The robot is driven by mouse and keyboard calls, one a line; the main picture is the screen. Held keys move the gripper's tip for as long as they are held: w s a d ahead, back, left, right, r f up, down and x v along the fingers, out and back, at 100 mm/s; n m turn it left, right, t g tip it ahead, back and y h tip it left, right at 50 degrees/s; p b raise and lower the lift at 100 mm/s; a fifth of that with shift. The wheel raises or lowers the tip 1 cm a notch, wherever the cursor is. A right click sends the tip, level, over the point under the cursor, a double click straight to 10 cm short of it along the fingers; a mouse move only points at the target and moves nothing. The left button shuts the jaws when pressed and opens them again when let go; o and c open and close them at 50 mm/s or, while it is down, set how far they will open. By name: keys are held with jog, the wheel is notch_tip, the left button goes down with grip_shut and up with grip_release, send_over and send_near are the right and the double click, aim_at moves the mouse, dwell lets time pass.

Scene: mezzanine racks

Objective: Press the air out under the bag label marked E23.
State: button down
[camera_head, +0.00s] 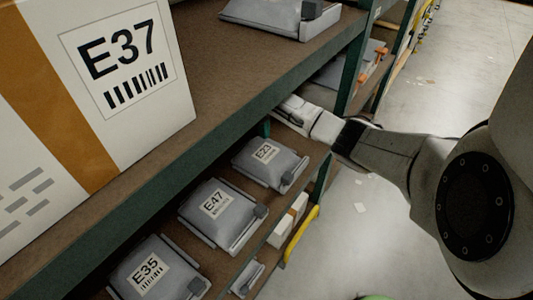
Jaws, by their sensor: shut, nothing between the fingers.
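The grey bag (284,171) with the white label marked E23 (265,152) lies on the lower shelf near the middle of the view. It rests on a grey tray, and its label faces up. My gripper (284,113) reaches in from the right, above and beyond the E23 bag in the picture. It is shut and holds nothing. It appears apart from the bag, though the exact gap is hard to judge. The whole label shows, with nothing covering it.
Bags marked E47 (222,212) and E35 (157,268) lie nearer on the same shelf. The upper shelf edge (160,172) and a green upright (353,62) stand close to my arm. A box marked E37 (88,110) is on the upper shelf. The floor on the right is mostly open.

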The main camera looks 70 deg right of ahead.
aim_at(259, 149)
jog(key=shift+s+a+f+b, duration=0.1)
jog(key=shift+s+f+b, duration=0.1)
jog(key=shift+f+b, duration=1.55)
jog(key=shift+s+f+b, duration=0.15)
jog(key=shift+f+b, duration=1.55)
jog(key=shift+f, duration=0.1)
jog(key=shift+f+b, duration=0.75)
jog(key=shift+f, duration=1.1)
jog(key=shift+r, duration=0.15)
jog(key=shift+w+d+r, duration=0.2)
jog(key=shift+w+r, duration=0.05)
jog(key=shift+w, duration=0.5)
jog(key=shift+w+d+r, duration=0.15)
jog(key=shift+w+r, duration=0.1)
jog(key=shift+w, duration=0.5)
notch_tip(259, 149, up, 11)
jog(key=w+p, duration=0.1)
jog(key=shift+d, duration=0.15)
jog(key=shift+f, duration=0.15)
